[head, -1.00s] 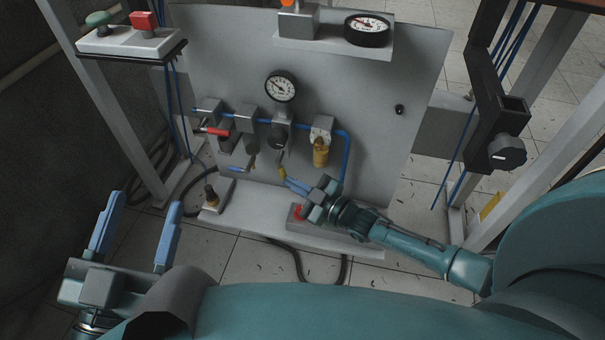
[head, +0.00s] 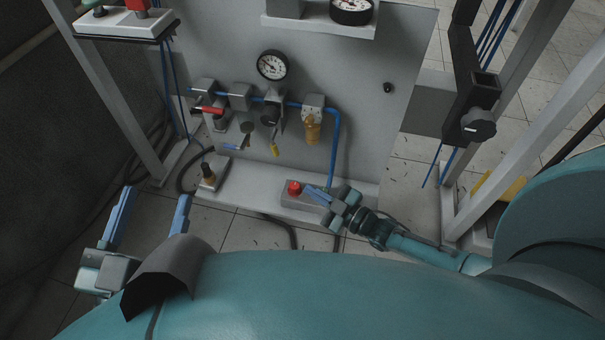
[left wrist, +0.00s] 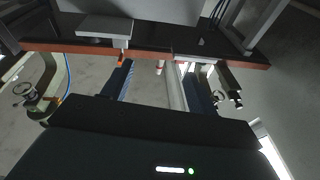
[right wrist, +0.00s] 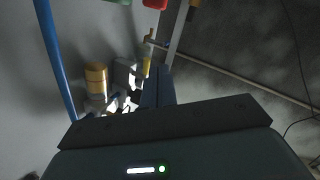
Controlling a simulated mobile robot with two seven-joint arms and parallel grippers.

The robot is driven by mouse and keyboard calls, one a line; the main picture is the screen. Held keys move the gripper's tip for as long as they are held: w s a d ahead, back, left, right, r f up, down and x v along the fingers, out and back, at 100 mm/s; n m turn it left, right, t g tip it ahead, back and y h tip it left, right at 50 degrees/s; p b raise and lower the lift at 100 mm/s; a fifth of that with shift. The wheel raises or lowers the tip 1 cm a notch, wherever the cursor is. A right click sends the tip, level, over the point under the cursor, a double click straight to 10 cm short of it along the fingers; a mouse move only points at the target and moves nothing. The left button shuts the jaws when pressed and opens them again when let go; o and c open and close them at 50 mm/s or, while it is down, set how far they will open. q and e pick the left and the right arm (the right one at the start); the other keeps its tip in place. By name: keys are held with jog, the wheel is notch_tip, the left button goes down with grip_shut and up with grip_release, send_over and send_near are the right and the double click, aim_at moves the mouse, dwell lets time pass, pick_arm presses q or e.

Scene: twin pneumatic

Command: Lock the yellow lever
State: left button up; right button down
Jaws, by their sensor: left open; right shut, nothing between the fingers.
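The small yellow lever (head: 274,149) hangs downward under the middle unit of the valve row on the grey panel (head: 365,130). In the right wrist view a small yellow piece (right wrist: 147,66), likely this lever, shows just beyond the fingers. My right gripper (head: 310,192) is shut and empty, below and right of the lever and apart from it, beside the red button (head: 294,188). It also shows in the right wrist view (right wrist: 157,72). My left gripper (head: 155,196) is open and empty at the lower left, away from the panel.
A red-handled valve (head: 208,109), a blue-handled lever (head: 235,147) and a brass-coloured filter (head: 312,130) sit near the lever. A round gauge (head: 272,65) is above. A small toggle box (head: 210,175) stands on the lower shelf (head: 250,180). Frame posts flank the panel.

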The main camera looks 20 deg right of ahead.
jog(key=shift+s+d+f, duration=0.25)
jog(key=shift+s+f, duration=0.2)
jog(key=shift+s, duration=0.05)
jog(key=shift+s+d+f, duration=0.25)
jog(key=shift+s+f, duration=0.15)
jog(key=shift+s, duration=0.05)
